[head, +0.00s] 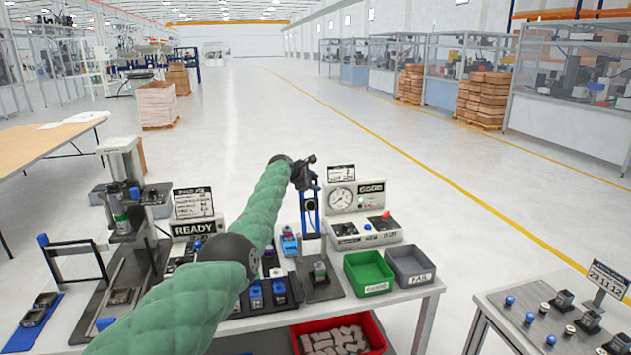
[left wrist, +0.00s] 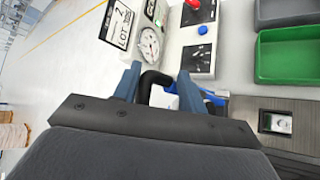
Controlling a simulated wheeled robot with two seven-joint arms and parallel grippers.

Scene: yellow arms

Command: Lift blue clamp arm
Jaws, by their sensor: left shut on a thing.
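The blue clamp arm (head: 317,212) shows in the head view as a narrow blue frame above a dark fixture base (head: 325,289), left of the gauge box. A small part of its blue also shows in the left wrist view (left wrist: 212,98). My left gripper (head: 308,178) is at the top of the frame. In the left wrist view its two blue-grey fingers (left wrist: 156,85) are on either side of a black bent handle, shut on it. The gripper body hides most of the clamp. My right gripper is in neither view.
The gauge box (head: 372,236) with dial and switches stands close right of the clamp. A green bin (head: 368,287) and a grey FAIL bin (head: 424,281) stand right of the fixture. Blue parts sit in a dark rack (head: 293,291) to its left. My green-sleeved arm crosses the bench.

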